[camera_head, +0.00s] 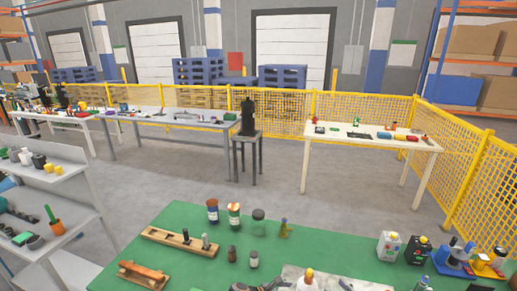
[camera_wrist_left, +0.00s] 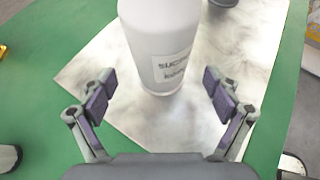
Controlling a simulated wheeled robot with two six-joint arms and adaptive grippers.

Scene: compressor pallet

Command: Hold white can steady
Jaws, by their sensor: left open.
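The white can (camera_wrist_left: 165,45) stands upright in the left wrist view, with a dark-lettered label on its side; its top is cut off by the frame. In the head view, a white container (camera_head: 307,285) with an orange top shows at the bottom edge and seems to be the same one. My left gripper (camera_wrist_left: 160,97) is open, with its two dark-padded fingers apart on either side of the can's near lower part, not visibly touching it. Dark gripper parts also show at the bottom edge of the head view. I cannot make out my right gripper.
A pale marbled sheet (camera_wrist_left: 100,60) lies under the can on the green table (camera_head: 180,222). Wooden holders (camera_head: 165,240), jars (camera_head: 234,215) and small bottles (camera_head: 253,260) stand to the left and behind.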

